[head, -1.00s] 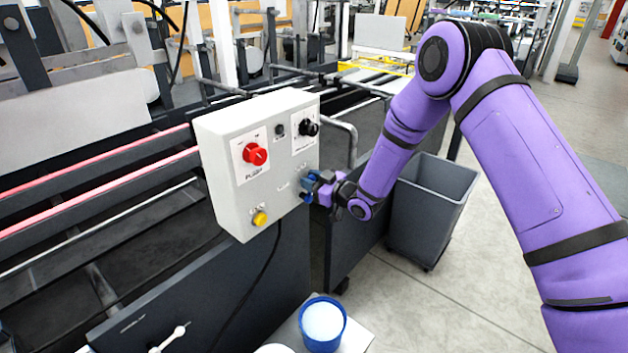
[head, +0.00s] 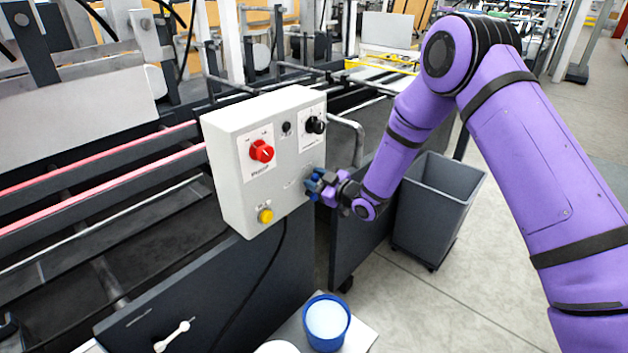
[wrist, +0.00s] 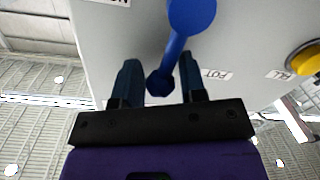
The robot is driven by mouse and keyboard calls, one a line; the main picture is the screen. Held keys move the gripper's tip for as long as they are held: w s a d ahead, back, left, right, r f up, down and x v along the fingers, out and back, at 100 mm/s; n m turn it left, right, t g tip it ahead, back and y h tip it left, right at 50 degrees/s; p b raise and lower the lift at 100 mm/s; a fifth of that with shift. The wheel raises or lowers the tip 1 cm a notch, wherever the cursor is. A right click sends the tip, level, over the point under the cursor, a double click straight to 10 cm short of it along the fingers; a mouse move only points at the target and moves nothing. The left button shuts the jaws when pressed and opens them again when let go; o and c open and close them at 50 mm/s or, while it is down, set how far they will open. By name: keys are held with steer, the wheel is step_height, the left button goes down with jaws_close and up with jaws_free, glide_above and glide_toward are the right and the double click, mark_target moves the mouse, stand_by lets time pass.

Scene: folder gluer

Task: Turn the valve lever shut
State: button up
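The blue valve lever (wrist: 176,54) is on the face of the white control box (head: 235,190). In the wrist view it runs from a round hub at the top down to a knobbed end, near a label reading "POT". My gripper (wrist: 159,75) has its two blue fingers on either side of the lever's knobbed end. The fingers are apart, with narrow gaps beside the knob, and do not look clamped. In the head view my gripper (head: 314,186) is at the box's lower right; the lever is hard to separate from the blue fingers there.
The box also carries a red knob (head: 262,151), a black knob (head: 315,125) and a yellow button (head: 265,216). A blue-rimmed tub (head: 327,322) stands below, and a grey bin (head: 436,205) is right of the gripper. A white handle (head: 172,337) is at lower left.

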steer(key=shift+o, duration=1.1)
steer(key=v, duration=1)
steer(key=shift+s+d, duration=0.2)
steer(key=shift+d, duration=0.1)
